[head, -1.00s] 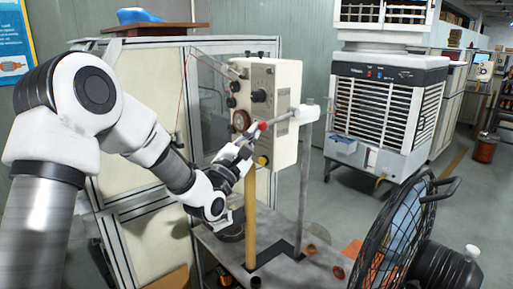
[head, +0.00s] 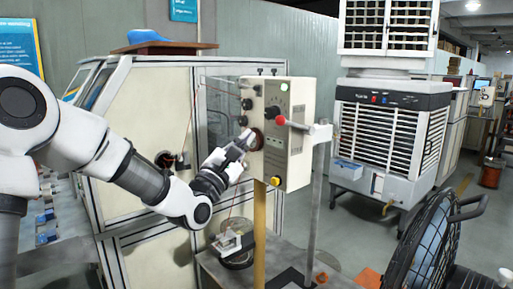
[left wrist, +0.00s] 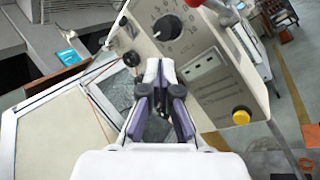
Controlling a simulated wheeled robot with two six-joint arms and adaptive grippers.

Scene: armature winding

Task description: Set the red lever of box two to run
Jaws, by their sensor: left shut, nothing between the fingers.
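The cream control box (head: 298,165) stands on a post, with a black dial, several dark knobs and a yellow button on its front. Its lever, with a red knob (head: 280,120), sticks out in front of the box and slants slightly up to the knob from its pale right end. I cannot read which box this is or a run mark. My left gripper (head: 247,138) is shut and empty, left of and below the red knob, apart from it. In the left wrist view the shut fingers (left wrist: 161,72) lie before the box's panel; the red knob (left wrist: 195,3) is at the top edge.
A metal bench (head: 212,265) lies below the box, with a small clamp-like fixture on it. A caged fan (head: 428,245) stands at the front right. An air cooler (head: 385,130) is behind on the right. A framed cabinet (head: 140,95) stands behind my left arm.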

